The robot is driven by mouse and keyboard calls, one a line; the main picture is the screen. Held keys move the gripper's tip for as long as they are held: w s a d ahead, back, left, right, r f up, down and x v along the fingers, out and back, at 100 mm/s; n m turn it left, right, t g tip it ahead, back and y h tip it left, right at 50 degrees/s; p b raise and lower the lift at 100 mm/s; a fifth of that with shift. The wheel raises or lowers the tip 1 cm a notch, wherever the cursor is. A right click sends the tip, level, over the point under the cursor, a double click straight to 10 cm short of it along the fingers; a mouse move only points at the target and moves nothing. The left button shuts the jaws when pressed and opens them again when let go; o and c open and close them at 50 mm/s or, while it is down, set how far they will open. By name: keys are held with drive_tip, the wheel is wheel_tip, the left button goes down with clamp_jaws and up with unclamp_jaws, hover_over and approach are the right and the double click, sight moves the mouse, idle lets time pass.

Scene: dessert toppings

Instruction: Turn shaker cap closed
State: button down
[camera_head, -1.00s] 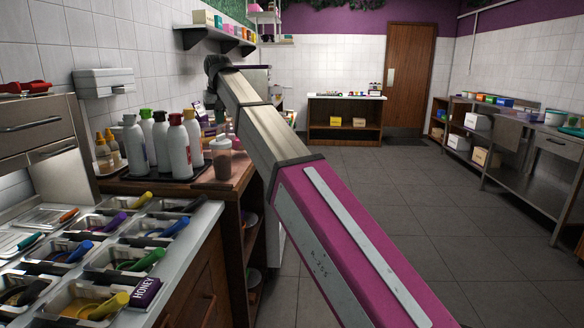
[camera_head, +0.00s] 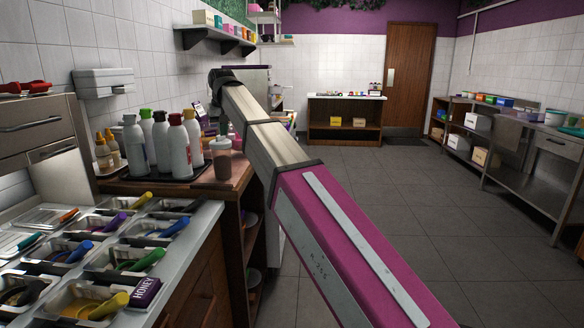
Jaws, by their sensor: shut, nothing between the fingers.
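Several bottles (camera_head: 180,150) stand on a dark tray left of the shaker. A wall shelf (camera_head: 218,36) hangs above. The floor (camera_head: 400,190) to the right is clear.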

drive_tip(key=shift+f, duration=0.95)
drive_tip(key=shift+w+a, duration=0.3)
drive_tip(key=shift+w, duration=0.25)
idle(0.4)
drive_tip(key=shift+s+a, duration=0.15)
drive_tip(key=shift+a, duration=0.1)
idle(0.6)
drive_tip(key=shift+s, duration=0.15)
drive_tip(key=shift+s+d, duration=0.15)
drive_tip(key=shift+s, duration=0.1)
wheel_tip(320, 180, up, 6)
idle(0.8)
drive_tip(key=shift+w+r, duration=0.1)
